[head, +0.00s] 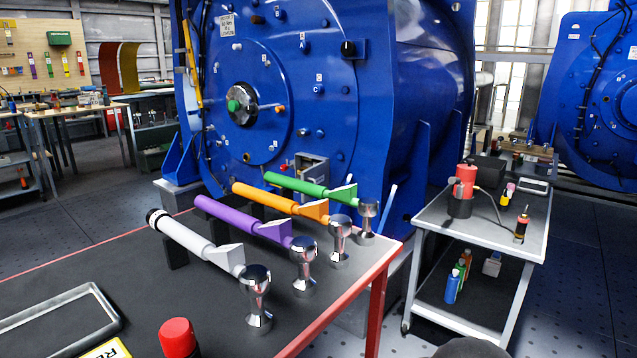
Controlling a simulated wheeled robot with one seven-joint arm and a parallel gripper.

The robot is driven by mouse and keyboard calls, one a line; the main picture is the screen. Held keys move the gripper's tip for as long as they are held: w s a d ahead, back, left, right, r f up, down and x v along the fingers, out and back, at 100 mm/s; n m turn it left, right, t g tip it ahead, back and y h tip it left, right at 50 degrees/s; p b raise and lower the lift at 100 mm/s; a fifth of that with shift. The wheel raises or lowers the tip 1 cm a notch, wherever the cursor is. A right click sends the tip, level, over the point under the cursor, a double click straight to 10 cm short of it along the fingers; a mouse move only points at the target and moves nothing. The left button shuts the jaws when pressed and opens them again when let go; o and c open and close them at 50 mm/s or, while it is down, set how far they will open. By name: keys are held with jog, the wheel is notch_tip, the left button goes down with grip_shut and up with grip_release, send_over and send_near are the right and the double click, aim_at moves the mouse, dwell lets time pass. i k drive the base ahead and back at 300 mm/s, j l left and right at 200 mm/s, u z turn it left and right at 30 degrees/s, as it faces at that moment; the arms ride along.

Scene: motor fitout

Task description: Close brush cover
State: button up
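A large blue motor (420,90) stands behind the workbench. A small grey box-like housing (312,168) sits low on its front face, above the green-handled tool. It looks like the brush compartment, and its front appears open with a dark inside. I cannot clearly make out its cover at this size. The lower part of the housing is close to the tools in the picture and may be partly hidden by them. My gripper is not in view.
On the dark, red-edged workbench (100,260) stand white (190,240), purple (240,217), orange (275,200) and green (305,187) tools with chrome knobs. A red-capped item (178,338) is in front.

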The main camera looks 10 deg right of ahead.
aim_at(317, 174)
jog(key=i+l+u, duration=0.15)
jog(key=l, duration=0.75)
jog(key=i+l+u, duration=0.25)
jog(key=i+l, duration=0.35)
jog(key=i+l+u, duration=0.25)
jog(key=i+l, duration=0.35)
jog(key=l, duration=0.2)
jog(key=i+l+u, duration=0.1)
jog(key=i+l, duration=0.3)
jog(key=i, duration=0.15)
